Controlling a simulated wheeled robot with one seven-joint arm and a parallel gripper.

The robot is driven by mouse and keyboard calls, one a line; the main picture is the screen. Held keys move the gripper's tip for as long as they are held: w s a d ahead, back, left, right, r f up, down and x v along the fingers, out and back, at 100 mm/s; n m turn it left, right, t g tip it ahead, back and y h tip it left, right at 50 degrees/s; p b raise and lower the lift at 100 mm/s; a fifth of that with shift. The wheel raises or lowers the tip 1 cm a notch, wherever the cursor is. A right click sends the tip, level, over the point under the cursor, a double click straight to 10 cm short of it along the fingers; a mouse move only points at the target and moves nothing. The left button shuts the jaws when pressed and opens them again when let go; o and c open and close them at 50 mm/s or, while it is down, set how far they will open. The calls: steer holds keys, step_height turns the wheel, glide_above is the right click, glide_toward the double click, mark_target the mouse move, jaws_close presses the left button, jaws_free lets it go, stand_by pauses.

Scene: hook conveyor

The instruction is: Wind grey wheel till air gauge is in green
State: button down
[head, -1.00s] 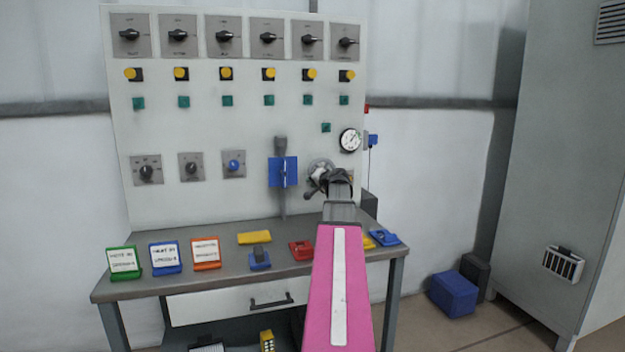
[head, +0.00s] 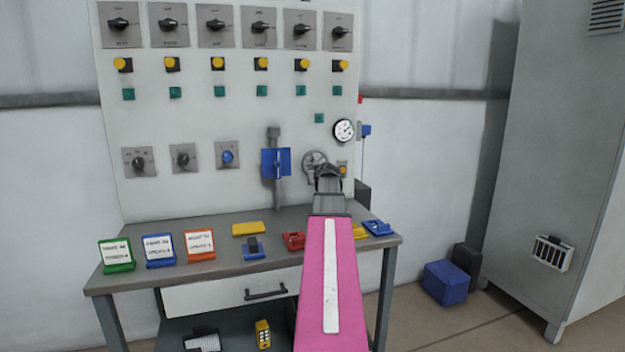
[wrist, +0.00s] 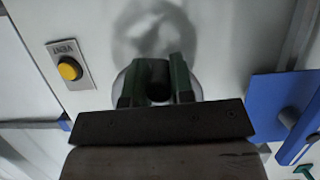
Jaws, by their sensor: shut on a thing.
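The grey wheel (head: 312,160) is mounted low on the right part of the pale panel in the head view, partly hidden by my gripper. My gripper (head: 326,172) is at the wheel's lower right. In the wrist view my gripper (wrist: 157,82) has its two fingers closed around a dark round knob (wrist: 158,78), which looks like the wheel's handle. A pale disc shows behind the fingers. The round white air gauge (head: 344,130) is above and right of the wheel. Its needle is too small to place against any green band.
A yellow button (wrist: 69,69) on a labelled plate is close beside the wheel. A blue plate (head: 276,163) on an upright grey pipe is to the wheel's left. The bench (head: 222,227) below carries colored holders and signs. A grey cabinet (head: 555,150) stands at the right.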

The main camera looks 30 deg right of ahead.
steer(key=shift+s+d+f+n+h, duration=0.15)
steer(key=shift+d+n+h, duration=0.35)
steer(key=shift+n+h, duration=0.15)
steer(key=c, duration=1)
jaws_free()
steer(key=shift+s, duration=0.15)
steer(key=v, duration=1)
steer(key=shift+s+a+r, duration=0.1)
steer(key=shift+s+r, duration=0.05)
steer(key=shift+r, duration=0.15)
